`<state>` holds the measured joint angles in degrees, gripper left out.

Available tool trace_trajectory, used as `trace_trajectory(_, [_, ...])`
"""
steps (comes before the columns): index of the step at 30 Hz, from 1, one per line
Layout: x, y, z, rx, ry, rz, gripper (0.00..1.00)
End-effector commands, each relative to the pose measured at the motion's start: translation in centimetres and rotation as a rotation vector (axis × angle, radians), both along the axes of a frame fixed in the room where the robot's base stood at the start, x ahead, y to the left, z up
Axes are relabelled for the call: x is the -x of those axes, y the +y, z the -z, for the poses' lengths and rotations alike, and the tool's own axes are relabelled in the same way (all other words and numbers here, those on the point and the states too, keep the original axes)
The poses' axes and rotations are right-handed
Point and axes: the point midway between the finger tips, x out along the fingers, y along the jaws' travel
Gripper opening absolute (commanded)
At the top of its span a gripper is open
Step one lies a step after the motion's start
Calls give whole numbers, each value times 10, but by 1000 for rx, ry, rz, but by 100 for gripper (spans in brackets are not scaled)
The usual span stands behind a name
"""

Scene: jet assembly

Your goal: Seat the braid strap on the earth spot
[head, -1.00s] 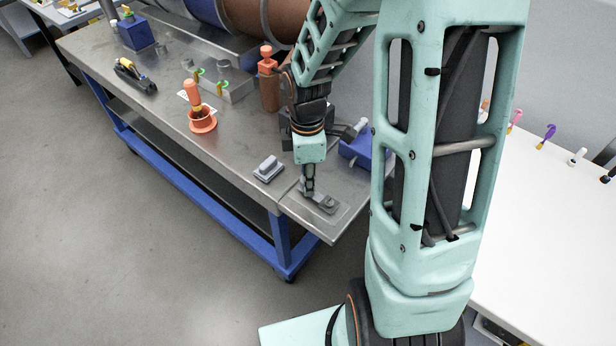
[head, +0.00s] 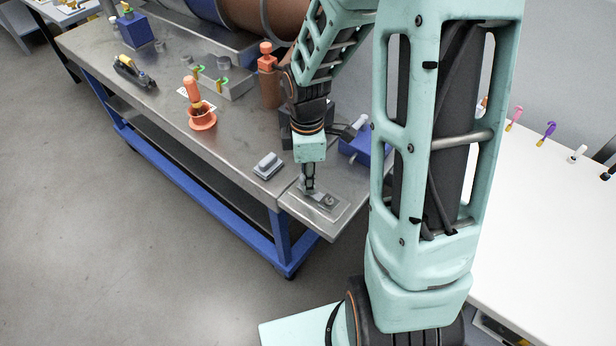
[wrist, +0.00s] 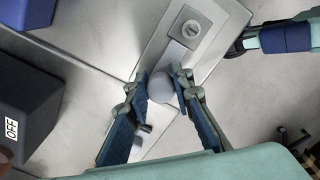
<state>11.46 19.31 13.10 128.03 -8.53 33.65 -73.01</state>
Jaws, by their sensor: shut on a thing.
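My gripper (wrist: 159,73) is shut on the rounded grey knob of the braid strap (wrist: 160,88); a finger lies on each side. A pale flat band runs from the knob to a dark grey square end with a round, slotted centre (wrist: 190,28). The strap lies over a thin metal plate (wrist: 228,32) at the bench end. In the head view my gripper (head: 309,188) points down over the plate (head: 318,214), and the square end (head: 328,201) shows right of the fingers. The earth spot cannot be told apart. Whether the strap touches the plate is unclear.
A small grey block (head: 268,166) sits left of my gripper. A blue box (head: 365,150) and a dark block stand close behind it. The plate lies near the bench's front edge.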

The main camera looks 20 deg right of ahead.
Motion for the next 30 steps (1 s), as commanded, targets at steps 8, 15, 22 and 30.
trace_trajectory(8, [0,0,0,0,0,0,42])
trace_trajectory(15, [0,0,-1,0,0,0,42])
trace_trajectory(22, [-1,0,-25,1,-5,0,42])
trace_trajectory(30, [-2,0,-81,1,-7,1,42])
